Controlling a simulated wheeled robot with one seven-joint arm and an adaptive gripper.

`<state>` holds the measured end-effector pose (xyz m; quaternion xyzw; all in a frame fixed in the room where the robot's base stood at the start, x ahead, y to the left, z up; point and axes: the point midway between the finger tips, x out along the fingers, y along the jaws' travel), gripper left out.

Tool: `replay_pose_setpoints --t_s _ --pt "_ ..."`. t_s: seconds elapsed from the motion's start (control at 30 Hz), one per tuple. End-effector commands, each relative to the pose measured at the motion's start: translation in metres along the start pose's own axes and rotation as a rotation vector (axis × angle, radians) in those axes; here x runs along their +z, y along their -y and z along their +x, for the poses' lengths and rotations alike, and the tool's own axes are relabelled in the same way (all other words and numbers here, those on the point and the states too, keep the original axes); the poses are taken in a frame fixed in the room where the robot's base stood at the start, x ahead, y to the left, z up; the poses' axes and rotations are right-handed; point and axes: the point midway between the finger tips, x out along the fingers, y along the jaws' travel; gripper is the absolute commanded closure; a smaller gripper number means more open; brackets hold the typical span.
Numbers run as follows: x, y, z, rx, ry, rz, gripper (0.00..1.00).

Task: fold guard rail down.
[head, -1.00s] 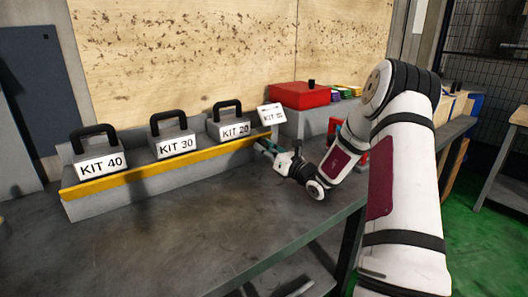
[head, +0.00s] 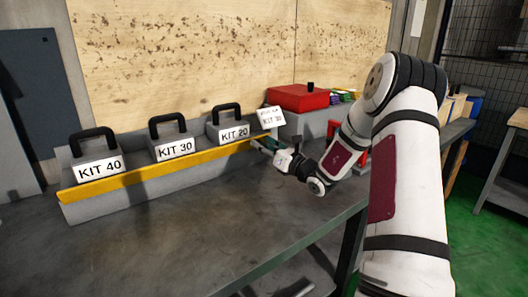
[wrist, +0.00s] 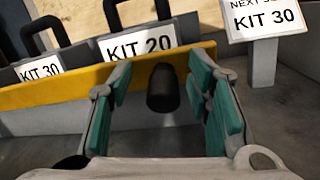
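The guard rail (head: 165,165) is a long yellow bar along the front of the grey rack, standing up in front of the kit boxes. It crosses the wrist view (wrist: 60,92) below the kit labels. A black cylindrical knob (wrist: 162,90) sticks out from the rail toward the wrist camera. My gripper (head: 258,144) is at the right end of the rail. In the wrist view my gripper (wrist: 160,78) is open, with teal pads on either side of the knob and visible gaps to it. The knob is hidden in the head view.
KIT 40 (head: 99,170), KIT 30 (head: 173,148) and KIT 20 (head: 234,132) stand behind the rail. A sign reading KIT 30 (head: 271,117) stands on a post just right of my gripper. A red box (head: 298,97) is behind. The bench top (head: 190,235) in front is clear.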

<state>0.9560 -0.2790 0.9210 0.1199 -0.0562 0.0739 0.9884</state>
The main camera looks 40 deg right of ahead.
Motion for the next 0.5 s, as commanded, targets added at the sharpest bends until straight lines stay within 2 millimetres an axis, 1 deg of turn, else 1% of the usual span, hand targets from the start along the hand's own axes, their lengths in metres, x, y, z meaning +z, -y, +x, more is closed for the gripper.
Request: replay_pose_setpoints --t_s 0.03,0.2,0.33,0.5 --pt "0.017 -0.004 0.004 0.007 0.012 -0.01 0.56" --pt "0.046 -0.012 0.008 0.006 0.01 -0.009 0.56" --pt "0.063 -0.015 0.01 0.005 0.009 -0.008 0.56" --pt "0.073 -0.018 0.011 0.005 0.008 -0.005 0.56"
